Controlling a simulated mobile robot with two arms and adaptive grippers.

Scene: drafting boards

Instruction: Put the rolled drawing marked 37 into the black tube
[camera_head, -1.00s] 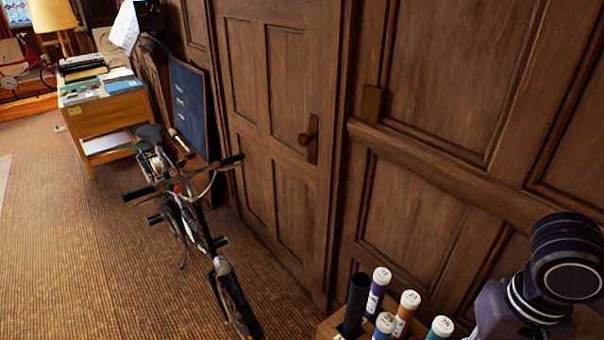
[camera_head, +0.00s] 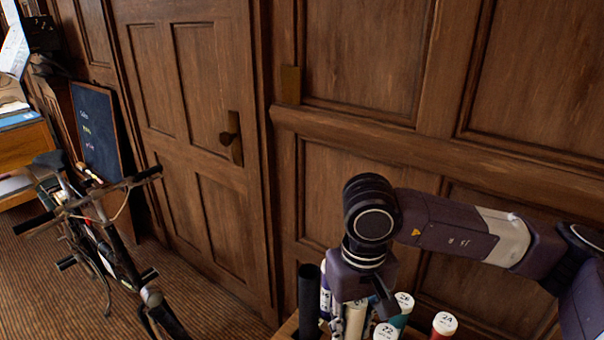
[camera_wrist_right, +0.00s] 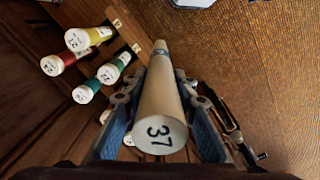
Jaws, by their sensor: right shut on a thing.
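My right gripper (camera_wrist_right: 165,125) is shut on the cream rolled drawing marked 37 (camera_wrist_right: 160,100). In the right wrist view its white numbered cap faces the camera, and the roll runs away between the two fingers. In the head view the right gripper (camera_head: 362,302) is over the rack, its fingers partly hidden by the wrist and the rolls. The black tube (camera_head: 309,302) stands upright just left of the right gripper, its lower part cut off by the frame. I cannot make out the black tube in the wrist view. My left gripper is not in view.
Several capped rolls stand close around the right gripper, including one marked 24 (camera_head: 445,323) and one marked 22 (camera_head: 385,332). The wooden rack (camera_head: 287,329) holds them. Panelled wall (camera_head: 360,85) rises behind. A bicycle (camera_head: 110,245) stands to the left.

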